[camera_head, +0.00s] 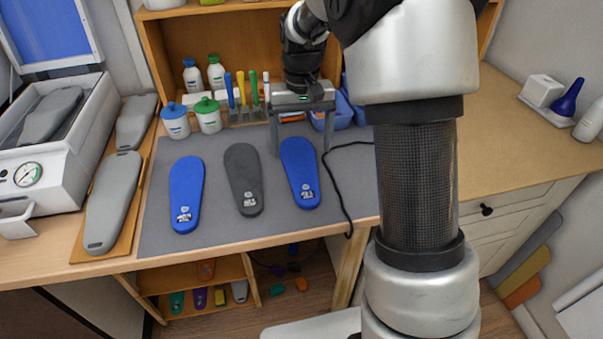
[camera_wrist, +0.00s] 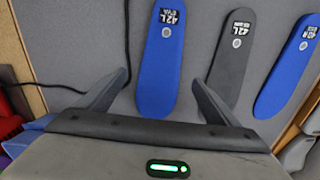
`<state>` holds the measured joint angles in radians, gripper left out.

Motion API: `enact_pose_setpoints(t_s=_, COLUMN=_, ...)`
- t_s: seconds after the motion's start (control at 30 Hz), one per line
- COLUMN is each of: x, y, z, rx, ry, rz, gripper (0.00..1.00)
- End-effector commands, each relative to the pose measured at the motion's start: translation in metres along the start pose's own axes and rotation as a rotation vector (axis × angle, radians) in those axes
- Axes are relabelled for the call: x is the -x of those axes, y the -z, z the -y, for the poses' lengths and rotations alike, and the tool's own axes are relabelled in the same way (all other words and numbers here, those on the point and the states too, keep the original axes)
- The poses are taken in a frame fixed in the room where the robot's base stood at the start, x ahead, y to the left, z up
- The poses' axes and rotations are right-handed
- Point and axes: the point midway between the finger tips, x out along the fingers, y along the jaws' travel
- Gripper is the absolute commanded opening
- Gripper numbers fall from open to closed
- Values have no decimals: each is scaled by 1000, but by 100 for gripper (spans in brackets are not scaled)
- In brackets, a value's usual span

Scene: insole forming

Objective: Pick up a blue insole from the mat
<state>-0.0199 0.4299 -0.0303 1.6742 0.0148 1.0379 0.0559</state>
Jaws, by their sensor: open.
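Two blue insoles and a dark grey one lie apart on the grey mat (camera_head: 220,228). The right blue insole (camera_head: 301,178) shows in the wrist view (camera_wrist: 161,55) marked 42L. The left blue insole (camera_head: 187,195) appears at the right of the wrist view (camera_wrist: 287,72). The dark grey insole (camera_head: 243,180) lies between them, also in the wrist view (camera_wrist: 228,65). My gripper (camera_head: 302,150) is open and empty at the far end of the right blue insole. In the wrist view its fingertips (camera_wrist: 161,78) stand either side of that insole. Their height above the mat is unclear.
Behind the mat stand white bottles (camera_head: 216,73), lidded jars (camera_head: 208,115) and a rack of coloured tools (camera_head: 247,112). Blue bins (camera_head: 359,112) sit behind my gripper. A black cable (camera_head: 342,200) runs beside the right blue insole. Grey forms (camera_head: 112,200) lie on a board at left.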

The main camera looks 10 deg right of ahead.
Motion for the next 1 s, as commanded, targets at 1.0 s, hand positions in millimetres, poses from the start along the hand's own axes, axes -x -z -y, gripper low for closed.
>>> enact_pose_setpoints(t_s=1.0, x=-60, y=-10, z=4, rx=3, ry=3, rz=4, gripper=46)
